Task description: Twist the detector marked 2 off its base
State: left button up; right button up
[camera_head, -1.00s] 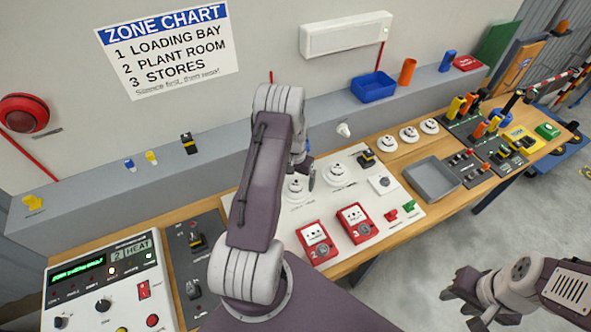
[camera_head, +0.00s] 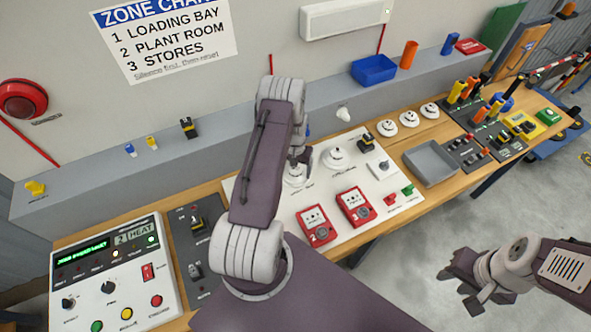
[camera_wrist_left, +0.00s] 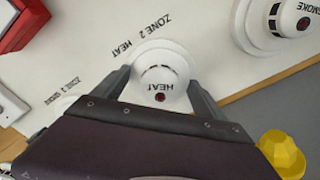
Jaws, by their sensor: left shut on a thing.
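The zone 2 detector (camera_wrist_left: 160,82), a round white unit marked HEAT, sits on its base on the white board, beside the printed words ZONE 2 HEAT. In the head view this detector (camera_head: 294,181) is partly hidden by my left arm. My left gripper (camera_wrist_left: 160,92) is shut on it, one finger on each side. It comes down from above in the head view (camera_head: 301,160). I cannot tell whether the detector has turned. My right gripper (camera_head: 464,284) hangs over the floor at the lower right, empty, with its fingers apart.
Another detector marked SMOKE (camera_wrist_left: 288,20) stands close by; a yellow part (camera_wrist_left: 282,153) is near my left wrist. Red call points (camera_head: 355,206) lie in front on the board. A grey tray (camera_head: 431,164), a control panel (camera_head: 115,272) and spare detectors (camera_head: 409,118) are on the bench.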

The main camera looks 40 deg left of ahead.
pick_arm(q)
jog(key=shift+n, duration=0.4)
jog(key=shift+n, duration=0.8)
jog(key=shift+n+b, duration=0.45)
jog(key=shift+n, duration=0.55)
jog(key=shift+n, duration=0.9)
jog(key=shift+r, duration=0.1)
